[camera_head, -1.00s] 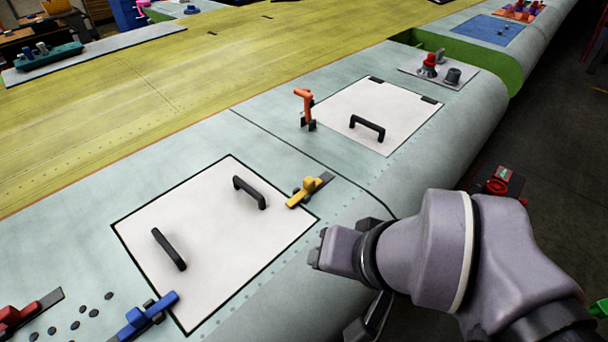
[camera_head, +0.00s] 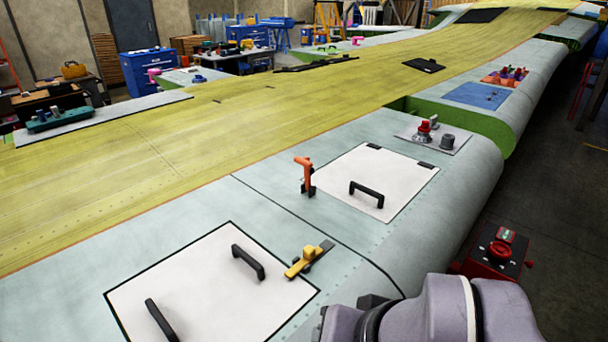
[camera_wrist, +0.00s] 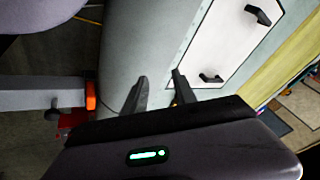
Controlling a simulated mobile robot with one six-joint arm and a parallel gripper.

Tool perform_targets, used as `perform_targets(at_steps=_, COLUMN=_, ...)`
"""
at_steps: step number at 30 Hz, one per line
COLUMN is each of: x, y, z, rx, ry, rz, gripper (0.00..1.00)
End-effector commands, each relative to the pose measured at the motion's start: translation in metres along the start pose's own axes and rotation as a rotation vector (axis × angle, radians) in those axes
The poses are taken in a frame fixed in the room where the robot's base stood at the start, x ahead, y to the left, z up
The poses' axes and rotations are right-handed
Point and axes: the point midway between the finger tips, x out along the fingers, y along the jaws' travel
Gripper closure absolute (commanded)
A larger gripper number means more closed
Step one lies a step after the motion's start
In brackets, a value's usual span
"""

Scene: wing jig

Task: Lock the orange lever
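The orange lever (camera_head: 304,174) stands upright on a dark clamp base at the left edge of the far white hatch panel (camera_head: 356,205). Its short top arm points left, off the panel. My gripper shows in the wrist view (camera_wrist: 159,84), with its two dark fingers apart and nothing visible between them. It is over the wing's pale surface, near a white panel with black handles. The orange lever cannot be made out in the wrist view. In the head view my arm is at the lower right, well short of the lever, and my fingers are hidden.
A yellow lever (camera_head: 304,262) lies at the corner of the near white panel (camera_head: 185,284). Black handles (camera_head: 367,194) stick up from the panels. A red knob (camera_head: 425,131) stands on a plate beyond. A red box with a button (camera_head: 496,252) is right of the wing.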

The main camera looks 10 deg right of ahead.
Motion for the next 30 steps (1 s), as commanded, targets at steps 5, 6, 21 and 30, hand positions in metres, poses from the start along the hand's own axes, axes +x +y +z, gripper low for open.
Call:
perform_targets(at_steps=5, x=0.022, y=0.015, z=-0.057, rx=-0.207, ry=0.141, rz=0.076, gripper=1.00)
perform_targets(at_steps=6, x=0.030, y=0.020, z=-0.082, rx=-0.309, ry=0.203, rz=0.110, gripper=1.00)
perform_targets(at_steps=21, x=0.125, y=-0.024, z=-0.283, rx=-1.783, ry=0.930, rz=0.481, gripper=1.00)
perform_targets(at_steps=30, x=0.146, y=-0.051, z=-0.273, rx=-2.110, ry=1.190, rz=0.538, gripper=1.00)
